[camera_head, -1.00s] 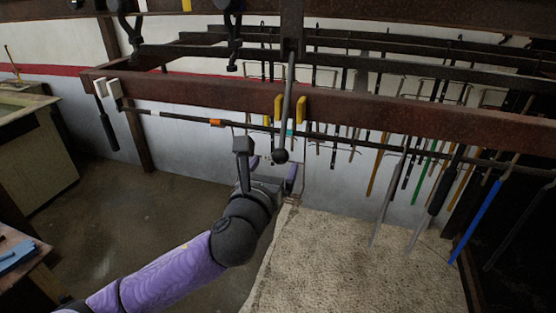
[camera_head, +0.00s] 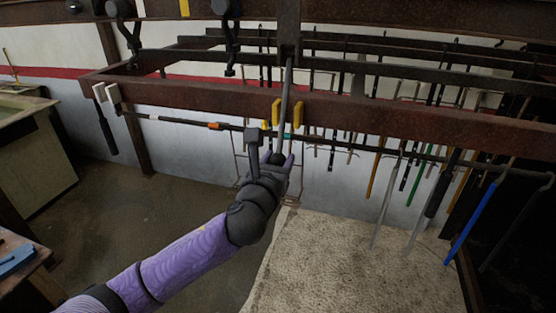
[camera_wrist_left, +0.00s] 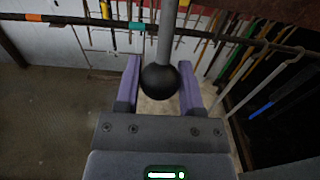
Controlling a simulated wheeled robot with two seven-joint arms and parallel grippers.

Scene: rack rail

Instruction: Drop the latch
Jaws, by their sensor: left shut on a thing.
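The latch is a grey rod (camera_head: 286,95) that hangs from a bracket on the upper beam, in front of the rail between two yellow blocks, and ends in a black ball knob (camera_head: 276,158). The rod hangs nearly straight down. My left gripper (camera_head: 277,161) is at the knob, with one purple finger on each side, shut on it. In the left wrist view the knob (camera_wrist_left: 159,82) sits between the two purple fingers, and the rod (camera_wrist_left: 168,32) rises from it. My right gripper is not in view.
A rusty rail (camera_head: 375,115) runs across behind the latch, with yellow blocks (camera_head: 299,114) on it. A dark bar (camera_head: 340,142) with coloured bands runs below. Several rods and tools hang at the right. A pale mat (camera_head: 350,260) lies below.

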